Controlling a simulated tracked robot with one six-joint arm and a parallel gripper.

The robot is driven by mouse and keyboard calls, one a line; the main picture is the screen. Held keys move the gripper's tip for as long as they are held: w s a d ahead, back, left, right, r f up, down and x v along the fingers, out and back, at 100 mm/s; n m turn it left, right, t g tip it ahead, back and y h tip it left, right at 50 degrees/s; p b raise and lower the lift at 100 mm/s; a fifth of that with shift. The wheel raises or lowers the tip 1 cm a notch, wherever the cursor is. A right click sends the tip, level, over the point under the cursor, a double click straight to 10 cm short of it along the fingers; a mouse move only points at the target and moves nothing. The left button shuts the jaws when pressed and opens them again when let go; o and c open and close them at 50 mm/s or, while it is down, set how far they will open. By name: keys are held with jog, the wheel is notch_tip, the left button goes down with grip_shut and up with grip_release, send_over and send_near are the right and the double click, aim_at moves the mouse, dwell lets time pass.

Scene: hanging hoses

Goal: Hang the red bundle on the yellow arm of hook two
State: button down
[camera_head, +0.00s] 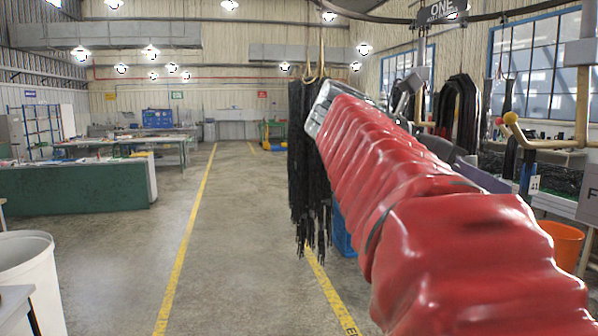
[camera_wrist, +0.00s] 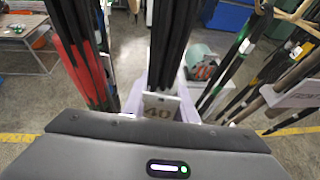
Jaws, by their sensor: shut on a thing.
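In the wrist view my gripper (camera_wrist: 162,98) has pale lavender jaws shut around a dark hose bundle (camera_wrist: 172,45). A white tag (camera_wrist: 160,106) reading 40 hangs at the jaws. I see no red on this held part. A strip of red (camera_wrist: 76,66) shows among dark hoses at the left of the wrist view. In the head view a yellow-balled hook arm (camera_head: 510,118) stands at the right, with a red ball (camera_head: 498,122) beside it. My red-sleeved arm crosses the picture and hides much of the gripper and its load.
Long black hoses (camera_head: 308,165) hang left of my arm; more dark hoses (camera_head: 458,105) hang behind it. The hook sign ONE (camera_head: 441,10) is overhead. An orange bin (camera_head: 562,243) stands at right. The floor left of centre is open.

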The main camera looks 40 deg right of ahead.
jog(key=shift+d, duration=0.2)
jog(key=shift+s+d+f, duration=0.3)
jog(key=shift+s+d, duration=1.4)
jog(key=shift+d, duration=2.15)
jog(key=shift+s+d+f, duration=0.25)
jog(key=shift+s+d, duration=1.45)
jog(key=shift+d, duration=2.1)
notch_tip(320, 180, down, 7)
jog(key=s+d, duration=0.1)
jog(key=d, duration=0.1)
jog(key=shift+d, duration=0.3)
jog(key=shift+s, duration=0.1)
jog(key=c, duration=1.4)
grip_release()
jog(key=shift+o, duration=0.2)
